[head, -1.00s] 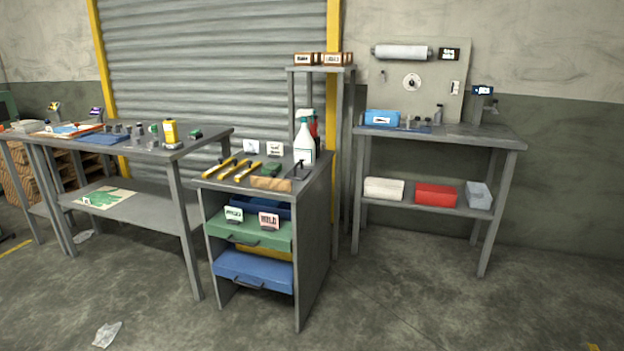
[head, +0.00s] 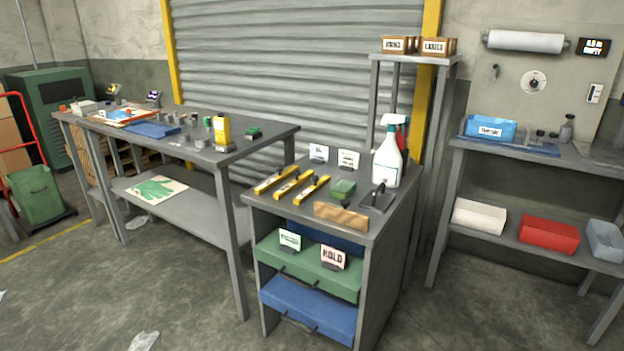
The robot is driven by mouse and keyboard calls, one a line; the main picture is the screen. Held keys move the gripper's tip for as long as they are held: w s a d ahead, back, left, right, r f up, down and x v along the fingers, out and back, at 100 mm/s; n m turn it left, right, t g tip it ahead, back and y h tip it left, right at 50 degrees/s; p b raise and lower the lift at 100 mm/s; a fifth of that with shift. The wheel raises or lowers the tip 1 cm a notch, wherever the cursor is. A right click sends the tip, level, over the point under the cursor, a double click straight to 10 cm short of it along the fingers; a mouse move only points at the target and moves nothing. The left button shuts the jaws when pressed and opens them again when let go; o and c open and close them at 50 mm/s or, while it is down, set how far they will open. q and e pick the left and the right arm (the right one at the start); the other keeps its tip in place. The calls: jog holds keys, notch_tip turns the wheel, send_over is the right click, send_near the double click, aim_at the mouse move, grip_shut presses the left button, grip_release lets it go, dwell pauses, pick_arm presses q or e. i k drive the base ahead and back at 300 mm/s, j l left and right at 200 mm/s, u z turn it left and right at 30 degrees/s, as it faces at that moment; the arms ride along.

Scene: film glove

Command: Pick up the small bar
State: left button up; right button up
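Three yellow bars with dark fittings lie side by side on top of the middle cabinet: a left bar (head: 276,181), a middle bar (head: 293,186) and a right bar (head: 311,189). They are close in size, and I cannot tell which one is the small bar. A brown block (head: 340,217) lies near the cabinet's front edge, to the right of the bars. Neither of my grippers is in view.
The cabinet top (head: 268,204) also holds a green block (head: 343,189), a white spray bottle (head: 387,163) and small cards. A long workbench (head: 265,143) stands left, a shelf bench (head: 590,165) right. Floor in front is clear except paper scraps (head: 144,341).

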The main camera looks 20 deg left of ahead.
aim_at(318, 185)
jog(key=i+j, duration=0.6)
jog(key=j, duration=0.2)
jog(key=i+j, duration=0.1)
jog(key=j, duration=0.2)
jog(key=i+j, duration=0.15)
jog(key=j, duration=0.15)
jog(key=i+j, duration=0.1)
jog(key=j, duration=0.2)
